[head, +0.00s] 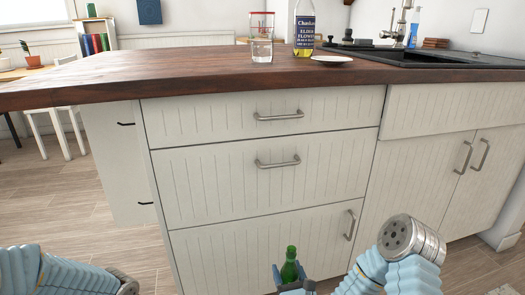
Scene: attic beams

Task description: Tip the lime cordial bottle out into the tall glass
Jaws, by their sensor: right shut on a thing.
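A small green bottle (289,267), which I take to be the lime cordial bottle, stands about upright low in front of the drawers. My right gripper (289,280) is shut on it, with its fingers on either side of the lower part; the bottle's bottom is out of view. A clear tall glass (262,51) stands upright on the wooden counter (190,67), above and well beyond the gripper. My left arm shows at the lower left, but its gripper is out of view.
A labelled elderflower bottle (304,38) stands right of the glass, near a white saucer (332,59). A red-topped container (262,17) shows just behind the glass. The sink (440,55) is further right. The counter's left part is clear; its front edge overhangs the drawers.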

